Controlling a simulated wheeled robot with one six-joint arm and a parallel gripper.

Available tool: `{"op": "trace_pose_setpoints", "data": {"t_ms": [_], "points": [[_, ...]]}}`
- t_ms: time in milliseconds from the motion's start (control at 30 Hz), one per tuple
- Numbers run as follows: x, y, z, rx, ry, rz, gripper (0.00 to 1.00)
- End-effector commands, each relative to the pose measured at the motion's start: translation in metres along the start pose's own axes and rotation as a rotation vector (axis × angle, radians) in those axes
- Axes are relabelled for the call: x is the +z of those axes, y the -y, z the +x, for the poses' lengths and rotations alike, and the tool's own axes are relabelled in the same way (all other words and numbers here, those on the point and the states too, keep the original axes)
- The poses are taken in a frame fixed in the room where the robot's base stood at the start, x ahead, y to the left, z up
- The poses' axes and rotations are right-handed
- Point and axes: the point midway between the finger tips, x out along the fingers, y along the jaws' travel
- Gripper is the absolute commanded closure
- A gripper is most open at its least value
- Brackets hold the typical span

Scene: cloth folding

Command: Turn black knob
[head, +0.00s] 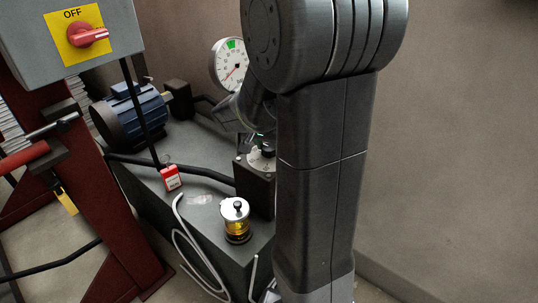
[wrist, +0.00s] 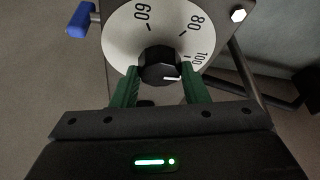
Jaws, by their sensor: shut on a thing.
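The black knob (wrist: 160,66) sits at the centre of a white dial with printed numbers (wrist: 122,38) in the wrist view. Its white pointer mark points to the right, a little below the 100. My gripper (wrist: 160,78) has its two green fingers on either side of the knob, shut on it. In the head view, the dial (head: 262,158) shows on top of a dark block beside the tank, and my arm hides part of it. The knob itself is hard to make out there.
A pressure gauge (head: 229,64) stands behind the block. A blue motor (head: 131,118), a red tag (head: 171,178) and a glass-sided cup (head: 236,220) are on the tank. A grey box with a red OFF switch (head: 87,35) is at upper left. A blue-ended lever (wrist: 80,20) is beside the dial.

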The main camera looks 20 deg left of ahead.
Motion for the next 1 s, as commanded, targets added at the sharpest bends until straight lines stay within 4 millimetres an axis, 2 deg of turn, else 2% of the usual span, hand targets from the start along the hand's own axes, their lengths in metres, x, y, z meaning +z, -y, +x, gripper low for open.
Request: {"op": "trace_pose_setpoints", "data": {"t_ms": [33, 1000], "points": [[0.0028, 0.0009, 0.0052, 0.017, 0.001, 0.040, 0.82], [-0.0012, 0.0050, 0.0014, 0.356, 0.005, 0.849, 0.82]]}}
